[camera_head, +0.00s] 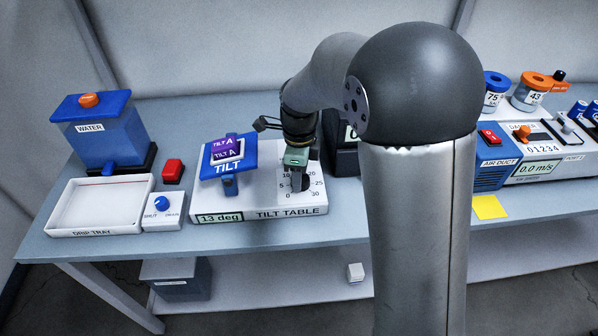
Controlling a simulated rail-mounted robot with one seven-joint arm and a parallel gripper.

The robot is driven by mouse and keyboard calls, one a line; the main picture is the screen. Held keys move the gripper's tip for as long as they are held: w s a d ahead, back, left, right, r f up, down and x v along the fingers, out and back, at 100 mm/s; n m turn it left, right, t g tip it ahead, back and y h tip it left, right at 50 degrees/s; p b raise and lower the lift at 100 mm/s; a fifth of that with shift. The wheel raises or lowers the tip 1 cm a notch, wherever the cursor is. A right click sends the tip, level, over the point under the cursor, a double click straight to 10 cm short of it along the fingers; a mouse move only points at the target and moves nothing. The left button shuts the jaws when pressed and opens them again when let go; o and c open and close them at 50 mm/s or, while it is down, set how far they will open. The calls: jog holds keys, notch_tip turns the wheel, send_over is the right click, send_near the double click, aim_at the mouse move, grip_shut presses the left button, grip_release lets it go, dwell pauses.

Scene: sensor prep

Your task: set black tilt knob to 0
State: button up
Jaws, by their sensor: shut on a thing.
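The tilt table (250,213) is a white box on the bench with a dial numbered up to 30 on its right part. Its display (219,217) reads 13 deg. The blue tilt plate (215,171) stands on a post at its left, tilted, with tags marked TILT A on it. My gripper (297,178) points down over the dial and is shut on the black tilt knob (296,185). The gripper hides most of the knob and part of the scale, so I cannot read the pointer.
A blue water tank (105,135), a white drip tray (60,209), a shut/drain valve box (176,222) and a red block (173,170) stand to the left. A dark box (343,155) is close behind the gripper. Air duct equipment (495,170) and a yellow note (489,207) are at right.

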jog(key=n, duration=0.3)
jog(key=shift+n, duration=0.4)
jog(key=n, duration=0.3)
jog(key=shift+s+n, duration=0.15)
jog(key=shift+n, duration=0.15)
jog(key=n+b, duration=0.1)
jog(key=n, duration=0.5)
jog(key=shift+s+h, duration=0.1)
jog(key=shift+h, duration=0.3)
jog(key=n, duration=0.4)
jog(key=shift+n+t, duration=0.4)
jog(key=n, duration=0.4)
jog(key=shift+s+d+n+b, duration=0.1)
jog(key=shift+d+n+b, duration=0.05)
jog(key=shift+n+b, duration=0.25)
jog(key=shift+r, duration=0.1)
jog(key=o, duration=1)
